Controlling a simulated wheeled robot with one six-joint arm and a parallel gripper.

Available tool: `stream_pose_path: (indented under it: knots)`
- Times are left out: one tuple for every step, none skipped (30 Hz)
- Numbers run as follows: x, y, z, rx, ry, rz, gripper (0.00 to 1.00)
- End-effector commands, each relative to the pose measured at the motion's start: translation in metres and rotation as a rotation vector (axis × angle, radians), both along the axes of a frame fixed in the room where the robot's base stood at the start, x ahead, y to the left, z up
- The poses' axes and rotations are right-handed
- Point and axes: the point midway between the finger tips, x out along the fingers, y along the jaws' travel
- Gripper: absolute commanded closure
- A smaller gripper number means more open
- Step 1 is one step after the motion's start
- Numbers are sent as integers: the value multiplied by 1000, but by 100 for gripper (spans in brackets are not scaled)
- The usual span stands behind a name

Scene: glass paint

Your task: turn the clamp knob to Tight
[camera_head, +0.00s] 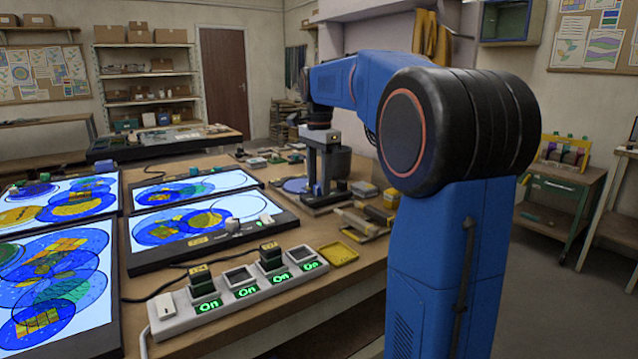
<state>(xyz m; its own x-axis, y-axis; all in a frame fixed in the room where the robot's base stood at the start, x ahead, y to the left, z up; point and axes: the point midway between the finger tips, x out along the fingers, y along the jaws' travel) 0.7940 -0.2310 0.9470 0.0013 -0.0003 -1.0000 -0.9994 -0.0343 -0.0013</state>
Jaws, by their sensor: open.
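A blue round disc (295,186) lies just left of the fingers. I cannot make out the clamp knob or any Tight marking; it may be hidden by my gripper or too small to see. I cannot tell whether the fingers touch anything.
Lit panels with coloured glass circles (200,222) fill the left of the workbench (258,262). A power strip (162,324) with several green "On" labels and a yellow tray (338,253) are near the front. Grey and yellow blocks (362,222) lie right of the device.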

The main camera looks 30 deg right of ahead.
Motion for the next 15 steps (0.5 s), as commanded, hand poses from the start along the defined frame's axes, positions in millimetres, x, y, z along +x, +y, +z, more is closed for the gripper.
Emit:
stream_pose_path:
  knots:
    - [0,0,-2,0,1,0,58]
    - [0,0,-3,0,1,0,58]
    - [0,0,-4,0,1,0,58]
    - [0,0,-4,0,1,0,58]
    - [0,0,-5,0,1,0,58]
    - [0,0,-5,0,1,0,58]
    - [0,0,-5,0,1,0,58]
    - [0,0,-5,0,1,0,58]
    - [0,0,-5,0,1,0,58]
    - [0,0,-5,0,1,0,58]
    - [0,0,-4,0,1,0,61]
    - [0,0,-4,0,1,0,70]
    - [0,0,-4,0,1,0,78]
    - [0,0,-4,0,1,0,85]
    - [0,0,-4,0,1,0,94]
